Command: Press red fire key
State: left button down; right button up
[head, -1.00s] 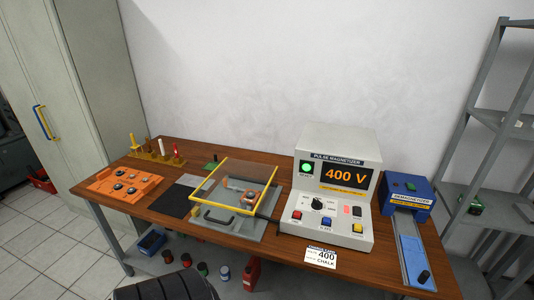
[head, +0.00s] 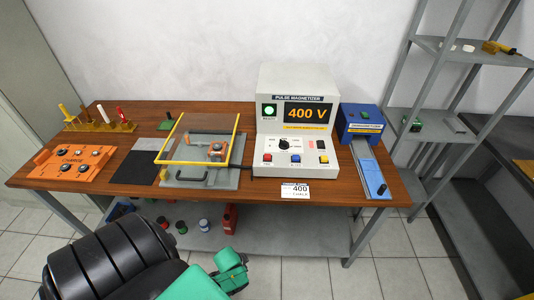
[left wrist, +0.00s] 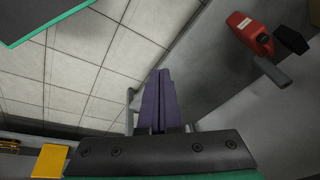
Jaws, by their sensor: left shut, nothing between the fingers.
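The pulse magnetizer (head: 262,122) stands on the wooden bench in the head view. Its display (head: 307,113) reads 400 V and its round green lamp (head: 270,110) is lit. A red key (head: 267,158) sits at the left of its front panel, with a blue key (head: 295,158) and a yellow key (head: 323,159) to its right. The key labels are too small to read. My left arm comes in at the bottom left, below the bench front. In the left wrist view my left gripper (left wrist: 160,74) has its purple fingers together, empty, clear of the keys. My right gripper is not seen.
A yellow-framed clear cover (head: 238,140) is left of the magnetizer. An orange charge tray (head: 48,172) is at the bench's left, a blue demagnetizer (head: 358,122) right. A red bottle (left wrist: 250,30) is on the lower shelf. A grey shelf rack (head: 433,115) stands right.

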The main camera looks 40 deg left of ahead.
pick_arm(q)
jog(key=w+r+t+p, duration=0.1)
jog(key=w+r, duration=0.5)
jog(key=r, duration=0.1)
jog(key=w+r+m+t+p, duration=0.1)
jog(key=w+r, duration=0.5)
jog(key=r, duration=0.2)
jog(key=w+r+m+p, duration=0.1)
jog(key=w+r, duration=0.5)
jog(key=r, duration=0.2)
jog(key=shift+d+r+t, duration=0.2)
jog(key=shift+d+t, duration=0.2)
notch_tip(320, 180, up, 18)
jog(key=r+m+t+y+p, duration=0.1)
jog(key=m+t, duration=0.1)
jog(key=t, duration=0.1)
send_over(265, 158)
jog(key=shift+w+f, duration=0.1)
jog(key=shift+f, duration=0.15)
notch_tip(265, 158, down, 8)
jog(key=b, duration=0.8)
jog(key=shift+f, duration=0.2)
jog(key=shift+f+b, duration=0.3)
jog(key=shift+f, duration=0.05)
